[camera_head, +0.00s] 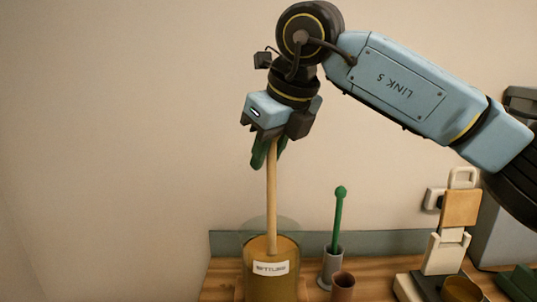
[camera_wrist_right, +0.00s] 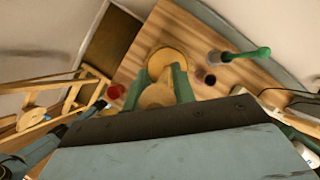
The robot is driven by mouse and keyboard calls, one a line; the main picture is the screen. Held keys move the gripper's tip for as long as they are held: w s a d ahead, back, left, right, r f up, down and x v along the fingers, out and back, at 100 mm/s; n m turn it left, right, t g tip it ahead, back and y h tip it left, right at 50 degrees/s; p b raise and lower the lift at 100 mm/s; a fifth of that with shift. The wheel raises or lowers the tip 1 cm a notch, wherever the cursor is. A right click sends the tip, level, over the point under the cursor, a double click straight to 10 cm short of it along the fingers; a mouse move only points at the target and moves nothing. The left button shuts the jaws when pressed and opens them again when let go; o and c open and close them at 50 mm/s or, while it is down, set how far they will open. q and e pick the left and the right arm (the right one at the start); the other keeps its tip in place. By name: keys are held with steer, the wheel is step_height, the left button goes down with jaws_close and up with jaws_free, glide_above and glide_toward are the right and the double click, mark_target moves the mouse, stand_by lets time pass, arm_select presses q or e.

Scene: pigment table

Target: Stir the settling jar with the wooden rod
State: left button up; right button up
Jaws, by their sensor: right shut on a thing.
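My right gripper (camera_head: 264,152) is shut on the upper part of the pale wooden rod (camera_head: 272,200). The rod stands nearly upright, and its lower part is inside the settling jar (camera_head: 285,285). The jar is clear glass with ochre contents and a white label, at the front left of the table; its base is cut off by the picture edge. The rod's lower tip is hidden in the contents. In the right wrist view, the green fingers hold the rod's pale top (camera_wrist_right: 157,97), with the ochre jar (camera_wrist_right: 168,58) beyond.
Right of the jar stand a grey holder (camera_head: 332,267) with a green-handled tool (camera_head: 340,200) and a brown cup (camera_head: 343,284). Further right is a beige stand (camera_head: 445,255) with a bowl (camera_head: 462,290). A red object (camera_wrist_right: 116,91) shows in the wrist view.

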steer(key=shift+s+r+p, duration=0.15)
steer(key=shift+r+p, duration=0.9)
steer(key=shift+r, duration=0.55)
steer(key=shift+s+r+p, duration=0.15)
steer(key=shift+r+p, duration=0.9)
steer(key=shift+r, duration=0.55)
steer(key=shift+s+r+p, duration=0.15)
steer(key=shift+r+p, duration=0.9)
steer(key=shift+r, duration=0.55)
step_height(320, 180, up, 5)
steer(key=p, duration=0.4)
